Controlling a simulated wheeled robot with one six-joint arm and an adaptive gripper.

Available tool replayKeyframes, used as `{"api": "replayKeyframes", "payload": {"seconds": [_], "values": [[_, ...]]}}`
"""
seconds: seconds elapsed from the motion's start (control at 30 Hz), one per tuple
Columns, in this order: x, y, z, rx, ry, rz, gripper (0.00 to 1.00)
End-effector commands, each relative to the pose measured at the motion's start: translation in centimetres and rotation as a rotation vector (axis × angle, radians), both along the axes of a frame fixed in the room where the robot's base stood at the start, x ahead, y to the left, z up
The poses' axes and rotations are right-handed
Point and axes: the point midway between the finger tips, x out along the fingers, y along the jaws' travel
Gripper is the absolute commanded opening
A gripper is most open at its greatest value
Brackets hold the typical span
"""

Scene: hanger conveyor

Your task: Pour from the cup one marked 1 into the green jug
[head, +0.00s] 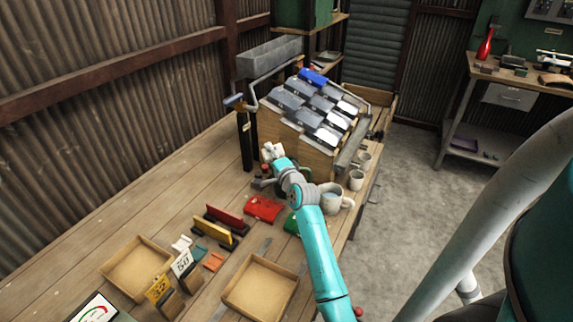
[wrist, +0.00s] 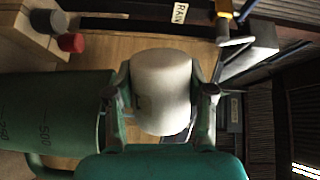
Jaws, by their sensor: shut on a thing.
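My gripper (wrist: 164,92) is shut on a white cup (wrist: 162,105), one finger on each side of it. A small dark mark shows on the cup's side, but I cannot read it. The held cup also shows in the head view (head: 272,151), above the workbench. The green jug (wrist: 55,115) is on the left in the wrist view, close beside my gripper, with dark volume marks including 500. In the head view my arm largely hides the jug. I cannot see what is inside the cup or jug.
Wooden trays (head: 262,288), number cards (head: 182,262) and a red piece (head: 263,209) lie nearer.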

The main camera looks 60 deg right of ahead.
Motion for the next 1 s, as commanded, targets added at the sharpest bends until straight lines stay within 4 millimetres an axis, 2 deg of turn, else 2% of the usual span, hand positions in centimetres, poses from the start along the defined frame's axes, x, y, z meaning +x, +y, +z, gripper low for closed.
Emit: {"api": "replayKeyframes", "payload": {"seconds": [0.33,0.7,1.0], "values": [[-0.06,-0.07,-0.06,0.025,-0.021,0.000,0.15],[0.37,0.44,0.50,-0.292,0.245,0.001,0.15],[0.35,0.42,0.50,-0.312,0.264,0.000,0.15]]}}
